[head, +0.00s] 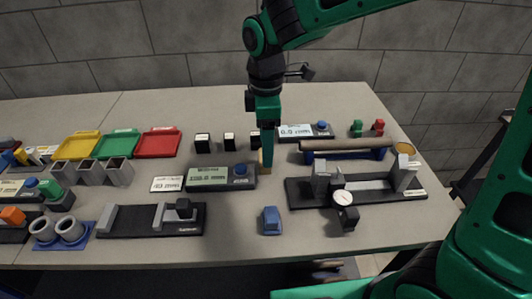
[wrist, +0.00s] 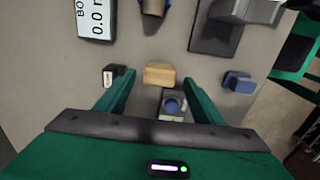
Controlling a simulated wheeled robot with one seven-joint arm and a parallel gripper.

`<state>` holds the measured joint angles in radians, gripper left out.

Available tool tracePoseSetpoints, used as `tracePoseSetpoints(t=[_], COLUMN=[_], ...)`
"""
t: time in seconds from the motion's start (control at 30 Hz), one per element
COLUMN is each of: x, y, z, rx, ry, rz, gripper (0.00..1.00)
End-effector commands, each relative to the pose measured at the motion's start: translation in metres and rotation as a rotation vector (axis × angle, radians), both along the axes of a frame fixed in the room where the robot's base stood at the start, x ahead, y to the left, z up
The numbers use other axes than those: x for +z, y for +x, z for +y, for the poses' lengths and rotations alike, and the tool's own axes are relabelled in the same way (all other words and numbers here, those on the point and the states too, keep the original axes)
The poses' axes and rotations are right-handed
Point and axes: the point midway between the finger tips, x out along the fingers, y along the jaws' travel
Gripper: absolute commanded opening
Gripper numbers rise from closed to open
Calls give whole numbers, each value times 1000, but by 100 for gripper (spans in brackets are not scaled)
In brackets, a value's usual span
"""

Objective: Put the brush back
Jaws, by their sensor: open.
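My gripper (head: 267,146) points down over the middle of the table, and its fingers are open. In the wrist view a tan, wood-coloured block (wrist: 159,74) lies between and just beyond the open fingertips (wrist: 158,84). Its tan edge also shows beside the fingers in the head view (head: 263,160). It may be part of the brush, but no bristles can be made out. The fingers look apart from it, with a gap on both sides. My gripper hides part of it in the head view.
A grey display box with a blue button (head: 222,177) stands close to the left of my gripper. A brown rod rests on a blue rack (head: 345,154) at the right. A black fixture with a dial (head: 380,192) and a blue block (head: 272,220) stand nearer the front.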

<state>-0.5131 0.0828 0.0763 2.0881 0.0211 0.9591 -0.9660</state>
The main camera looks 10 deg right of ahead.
Motion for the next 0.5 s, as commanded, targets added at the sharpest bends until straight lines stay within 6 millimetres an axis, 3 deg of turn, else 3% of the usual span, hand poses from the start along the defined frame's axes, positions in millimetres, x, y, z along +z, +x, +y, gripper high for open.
tracePoseSetpoints(t=[0.2,0.5], x=[44,72], y=[1,0], z=[0,-1], rx=[-1,-1], ry=[2,0], rz=[-3,0], gripper=[62,62])
